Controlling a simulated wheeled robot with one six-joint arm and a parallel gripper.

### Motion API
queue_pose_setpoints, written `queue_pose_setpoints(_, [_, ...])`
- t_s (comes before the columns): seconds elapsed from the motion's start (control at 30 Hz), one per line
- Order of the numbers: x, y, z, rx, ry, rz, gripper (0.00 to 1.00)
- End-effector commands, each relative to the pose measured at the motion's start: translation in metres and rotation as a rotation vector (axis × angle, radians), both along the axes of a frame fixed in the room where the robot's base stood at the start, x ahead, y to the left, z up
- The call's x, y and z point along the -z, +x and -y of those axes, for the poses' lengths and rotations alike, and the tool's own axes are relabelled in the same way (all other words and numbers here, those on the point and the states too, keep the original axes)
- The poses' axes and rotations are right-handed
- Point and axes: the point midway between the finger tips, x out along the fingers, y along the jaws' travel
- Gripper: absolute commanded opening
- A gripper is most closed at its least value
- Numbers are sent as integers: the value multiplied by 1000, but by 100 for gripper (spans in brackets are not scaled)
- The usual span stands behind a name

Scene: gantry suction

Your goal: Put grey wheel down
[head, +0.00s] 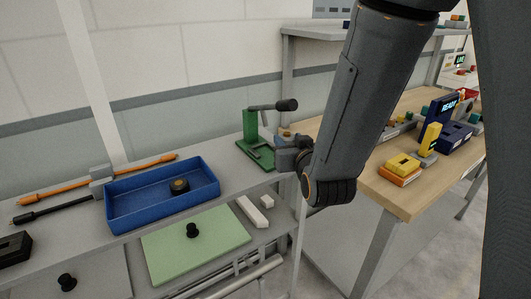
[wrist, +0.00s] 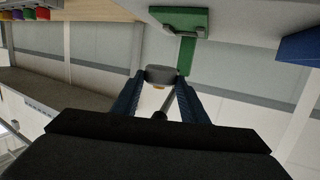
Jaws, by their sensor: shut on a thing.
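The grey wheel (wrist: 160,74) is between the two blue fingertips of my gripper (wrist: 161,80) in the wrist view, with a small tan hub showing at its near side. My gripper is shut on it. In the head view my gripper (head: 284,151) is just right of the green stand (head: 250,124), near the shelf's right end; the held wheel is hard to make out there. The green stand also shows beyond the wheel in the wrist view (wrist: 186,56). I cannot tell whether the wheel touches anything below.
A blue tray (head: 127,221) on the grey shelf holds a dark wheel with a gold hub (head: 180,186). Orange and black rods lie behind and left of it. A wooden table (head: 405,204) with yellow blocks (head: 403,163) and a dark display box stands right. White blocks lie on the lower level.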

Motion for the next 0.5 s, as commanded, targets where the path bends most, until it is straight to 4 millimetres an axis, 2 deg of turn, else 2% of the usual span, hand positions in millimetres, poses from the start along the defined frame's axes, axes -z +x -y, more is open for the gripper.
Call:
queue_pose_setpoints(0.17, [2,4,-3,-3,2,3,12])
queue_pose_setpoints(0.5, [-2,56,-40,-3,3,-1,12])
